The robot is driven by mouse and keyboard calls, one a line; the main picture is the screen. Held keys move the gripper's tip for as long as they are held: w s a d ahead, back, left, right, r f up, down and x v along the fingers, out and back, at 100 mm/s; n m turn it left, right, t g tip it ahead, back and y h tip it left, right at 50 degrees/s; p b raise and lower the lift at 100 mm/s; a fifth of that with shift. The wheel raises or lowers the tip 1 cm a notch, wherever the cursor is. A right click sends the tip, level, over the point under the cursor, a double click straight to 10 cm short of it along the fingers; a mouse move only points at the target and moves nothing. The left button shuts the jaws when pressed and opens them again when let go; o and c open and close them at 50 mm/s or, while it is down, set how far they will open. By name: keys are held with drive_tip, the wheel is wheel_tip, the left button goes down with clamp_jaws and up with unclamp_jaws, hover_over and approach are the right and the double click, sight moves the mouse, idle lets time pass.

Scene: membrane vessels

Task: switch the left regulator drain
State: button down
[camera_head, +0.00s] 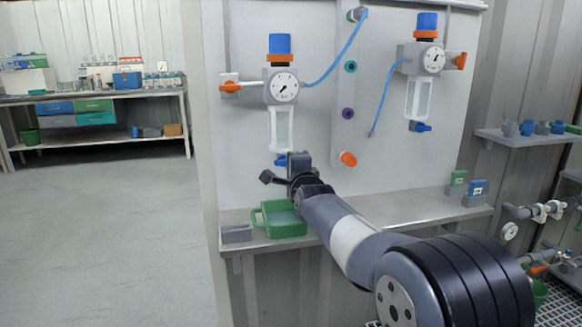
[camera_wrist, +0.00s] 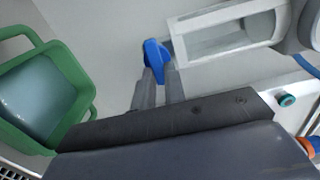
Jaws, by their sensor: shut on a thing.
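The left regulator hangs on the grey panel, with a blue knob on top, a round gauge (camera_head: 284,87) and a clear bowl (camera_head: 282,130) below. Its blue drain (camera_head: 280,161) is at the bottom of the bowl. My gripper (camera_head: 291,170) is at that drain. In the wrist view the blue drain (camera_wrist: 155,55) shows at the tips of the fingers (camera_wrist: 158,80), which are shut on it. The clear bowl (camera_wrist: 226,35) lies beside it there. Part of the drain is hidden by the fingers.
A green jug (camera_head: 283,218) stands on the shelf below the drain; it also shows in the wrist view (camera_wrist: 72,75). A grey block (camera_head: 236,233) is left of it. The right regulator (camera_head: 422,60) hangs apart. An orange plug (camera_head: 348,159) sticks out right of my gripper.

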drive_tip(key=c, duration=1.5)
unclamp_jaws()
drive_tip(key=shift+o, duration=0.2)
drive_tip(key=p+v, duration=0.1)
drive_tip(key=v, duration=0.9)
drive_tip(key=shift+s, duration=0.4)
drive_tip(key=shift+w, duration=0.15)
drive_tip(key=x, duration=1)
drive_tip(key=shift+w+b, duration=0.3)
drive_tip(key=shift+b, duration=0.15)
